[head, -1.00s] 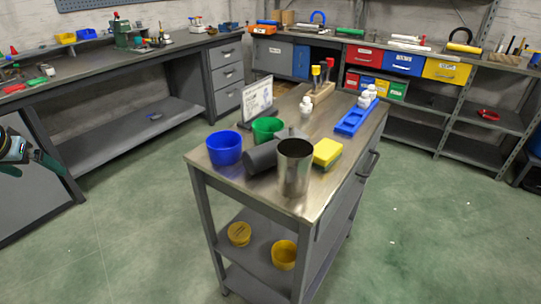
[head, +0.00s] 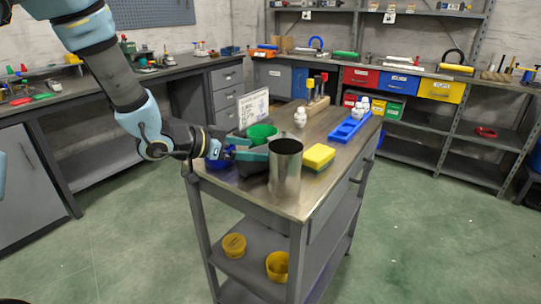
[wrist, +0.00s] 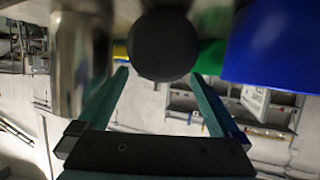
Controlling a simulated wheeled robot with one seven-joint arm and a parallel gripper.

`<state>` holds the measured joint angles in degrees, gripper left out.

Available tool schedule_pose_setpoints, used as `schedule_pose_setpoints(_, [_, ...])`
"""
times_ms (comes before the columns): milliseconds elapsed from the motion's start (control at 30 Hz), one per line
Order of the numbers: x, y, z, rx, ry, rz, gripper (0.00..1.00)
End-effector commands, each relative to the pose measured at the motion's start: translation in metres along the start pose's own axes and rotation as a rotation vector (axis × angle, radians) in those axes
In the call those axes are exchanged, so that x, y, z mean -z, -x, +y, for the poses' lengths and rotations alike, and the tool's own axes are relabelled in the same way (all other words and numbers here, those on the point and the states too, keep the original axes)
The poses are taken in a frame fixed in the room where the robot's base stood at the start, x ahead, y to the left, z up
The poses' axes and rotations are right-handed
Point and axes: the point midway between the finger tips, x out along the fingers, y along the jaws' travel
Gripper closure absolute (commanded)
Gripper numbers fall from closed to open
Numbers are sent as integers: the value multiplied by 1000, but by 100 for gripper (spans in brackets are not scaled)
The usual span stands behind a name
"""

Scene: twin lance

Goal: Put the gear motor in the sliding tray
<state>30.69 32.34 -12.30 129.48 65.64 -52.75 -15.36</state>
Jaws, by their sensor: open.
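A dark grey cylinder, which may be the gear motor, lies on the cart top, partly hidden by my gripper in the head view. Its round end (wrist: 163,46) shows in the wrist view. My gripper (head: 252,151) is open at the cylinder. In the wrist view the fingertips (wrist: 160,76) lie to either side of the cylinder's lower edge, and I cannot tell whether they touch it. I cannot tell for sure which thing is the sliding tray. A blue tray (head: 343,134) lies at the cart's right edge. The cart also has a side handle (head: 366,161).
A shiny metal cup (head: 285,170) stands close right of my gripper, with a yellow sponge (head: 319,156) beyond it. A blue cup (wrist: 280,40) and a green cup (head: 261,133) are close by. White bottles (head: 300,117) and a sign (head: 253,108) stand farther back.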

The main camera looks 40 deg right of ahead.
Motion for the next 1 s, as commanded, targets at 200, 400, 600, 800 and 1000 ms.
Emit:
schedule_pose_setpoints(200, [1, -25, 3, -3, 1, -1, 0])
schedule_pose_setpoints(400, [0, -49, 3, 1, 1, -1, 0])
schedule_pose_setpoints(600, [-1, -52, 2, 2, 0, -1, 0])
schedule_pose_setpoints(800, [-1, -52, 2, 2, 0, -1, 14])
schedule_pose_setpoints(1000, [-1, -52, 2, 2, 0, -1, 36])
